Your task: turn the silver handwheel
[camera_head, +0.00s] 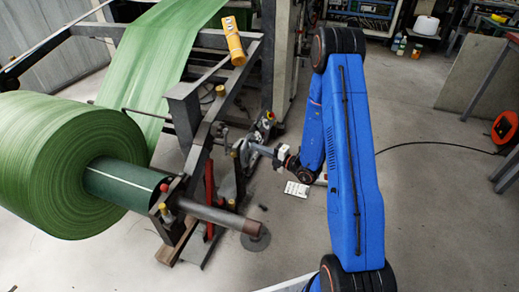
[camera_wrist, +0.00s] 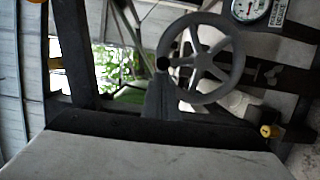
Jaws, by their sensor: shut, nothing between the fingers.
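The silver handwheel (camera_wrist: 237,67) shows in the upper middle of the wrist view, a grey spoked ring with a round hub. A dark round knob (camera_wrist: 162,63) sits at the left of its rim. My gripper (camera_wrist: 162,82) is shut and empty, its fingers rising from below to just under the knob. The fingertips overlap the rim's left edge in the picture; I cannot tell whether they touch it. In the head view my gripper (camera_head: 248,147) reaches left to the machine's frame. I cannot make out the handwheel clearly there.
A dial gauge (camera_wrist: 250,9) is right of the wheel, with a yellow knob (camera_wrist: 269,131) lower down. In the head view a large green roll (camera_head: 50,165) on a shaft (camera_head: 222,216) stands at the left. A yellow pendant (camera_head: 234,40) is above. Floor to the right is mostly clear.

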